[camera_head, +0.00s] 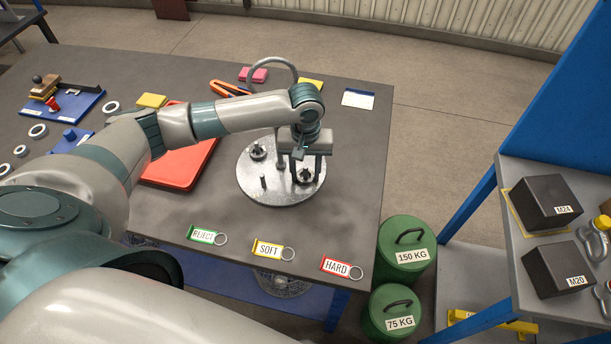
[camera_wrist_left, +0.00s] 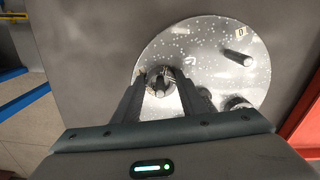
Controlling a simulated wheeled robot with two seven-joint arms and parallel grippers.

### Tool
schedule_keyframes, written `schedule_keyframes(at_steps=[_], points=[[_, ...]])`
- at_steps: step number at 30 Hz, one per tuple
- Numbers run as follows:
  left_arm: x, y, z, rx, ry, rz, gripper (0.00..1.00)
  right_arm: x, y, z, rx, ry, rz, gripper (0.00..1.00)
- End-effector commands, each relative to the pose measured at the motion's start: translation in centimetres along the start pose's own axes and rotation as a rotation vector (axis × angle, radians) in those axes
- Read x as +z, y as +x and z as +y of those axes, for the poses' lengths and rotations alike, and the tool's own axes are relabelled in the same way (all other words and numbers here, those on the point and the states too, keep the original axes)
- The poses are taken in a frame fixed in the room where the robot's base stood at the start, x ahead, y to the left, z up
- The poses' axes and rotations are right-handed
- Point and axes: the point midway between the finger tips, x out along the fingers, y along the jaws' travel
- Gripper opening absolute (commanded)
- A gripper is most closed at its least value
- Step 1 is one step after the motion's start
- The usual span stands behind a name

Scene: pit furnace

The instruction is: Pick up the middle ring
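Several loose grey rings lie on the left of the dark table in the head view, among them one at the upper right (camera_head: 112,107), one at the left (camera_head: 38,130) and one lower (camera_head: 21,150). I cannot tell which is the middle ring. My left gripper (camera_head: 307,168) points down over a round metal plate (camera_head: 284,192), far right of these rings. Its fingers (camera_wrist_left: 160,90) are apart, on either side of a dark notched part (camera_wrist_left: 160,78) on a peg of the plate. Contact is not clear. My right gripper is out of view.
REJECT (camera_head: 203,235), SOFT (camera_head: 268,249) and HARD (camera_head: 336,266) tags line the front.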

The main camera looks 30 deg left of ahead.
Motion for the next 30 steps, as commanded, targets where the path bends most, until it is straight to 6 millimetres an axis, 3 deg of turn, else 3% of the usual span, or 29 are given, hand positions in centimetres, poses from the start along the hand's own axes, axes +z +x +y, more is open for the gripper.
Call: schedule_keyframes(at_steps=[11,17,23,30], points=[[-0.1,-0.3,0.0,0.001,0.000,0.001,0.12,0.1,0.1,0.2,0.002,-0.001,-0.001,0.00],[-0.1,-1.7,0.1,0.002,-0.001,0.003,0.12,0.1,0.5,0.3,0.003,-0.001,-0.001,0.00],[-0.2,-4.9,0.1,0.005,0.000,0.005,0.12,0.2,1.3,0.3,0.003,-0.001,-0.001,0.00],[-0.2,-10.9,0.1,0.005,0.001,0.006,0.12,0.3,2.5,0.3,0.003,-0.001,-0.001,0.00]])
